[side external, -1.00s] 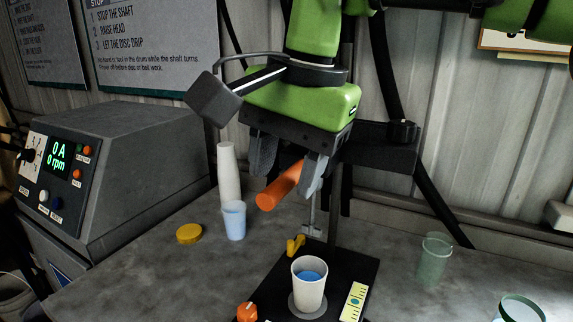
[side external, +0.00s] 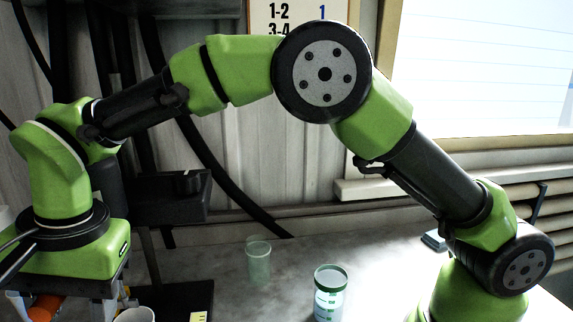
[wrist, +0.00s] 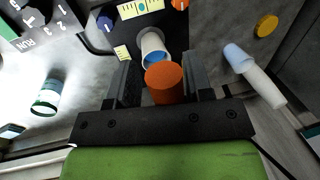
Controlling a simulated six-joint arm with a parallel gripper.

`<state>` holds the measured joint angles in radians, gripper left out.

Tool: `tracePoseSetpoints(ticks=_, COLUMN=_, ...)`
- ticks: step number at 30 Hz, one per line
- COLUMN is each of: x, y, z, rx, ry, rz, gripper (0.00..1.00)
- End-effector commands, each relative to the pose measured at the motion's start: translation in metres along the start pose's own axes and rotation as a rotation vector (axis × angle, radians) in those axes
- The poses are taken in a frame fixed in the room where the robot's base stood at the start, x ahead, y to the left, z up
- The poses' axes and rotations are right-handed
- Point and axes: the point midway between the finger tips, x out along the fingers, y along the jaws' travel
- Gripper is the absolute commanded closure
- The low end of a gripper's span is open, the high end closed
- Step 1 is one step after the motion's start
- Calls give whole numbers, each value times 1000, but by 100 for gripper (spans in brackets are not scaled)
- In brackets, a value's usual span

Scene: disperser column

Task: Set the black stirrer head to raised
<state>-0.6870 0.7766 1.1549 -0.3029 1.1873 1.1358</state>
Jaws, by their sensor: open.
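The black stirrer head (side external: 160,198) is a dark box with a knob on top, on a dark post behind my gripper in the side view. The orange cylindrical handle (side external: 46,307) shows at the lower left, partly cut off. My gripper (side external: 72,309) points down there, its fingertips out of frame. In the wrist view my gripper (wrist: 160,67) is open, with one finger on each side of the orange handle (wrist: 164,84), seen end-on. Gaps show beside the handle, but contact is hard to judge. The stirrer shaft and disc are hidden.
A white cup with blue liquid (wrist: 153,48) stands on the black base plate. A green-tinted cup (side external: 258,262) and a green-rimmed jar (side external: 330,295) stand on the grey bench. Pale stacked cups (wrist: 255,75) and a yellow lid (wrist: 266,25) lie to one side.

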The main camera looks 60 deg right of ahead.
Motion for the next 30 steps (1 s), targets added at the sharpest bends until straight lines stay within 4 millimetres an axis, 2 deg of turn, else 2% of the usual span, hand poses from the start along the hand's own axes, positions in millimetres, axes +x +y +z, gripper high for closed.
tracePoseSetpoints(ticks=1, x=9, y=4, z=1, rx=1, ry=-2, rz=8, gripper=54)
tracePoseSetpoints(ticks=3, x=-12, y=1, z=0, rx=2, ry=-1, rz=-2, gripper=54)
tracePoseSetpoints(ticks=6, x=-33, y=1, z=0, rx=2, ry=0, rz=-3, gripper=54)
tracePoseSetpoints(ticks=16, x=-94, y=1, z=0, rx=1, ry=0, rz=-2, gripper=54)
tracePoseSetpoints(ticks=23, x=-121, y=24, z=-23, rx=-53, ry=6, rz=-42, gripper=54)
tracePoseSetpoints(ticks=30, x=-150, y=58, z=-45, rx=-123, ry=26, rz=-100, gripper=54)
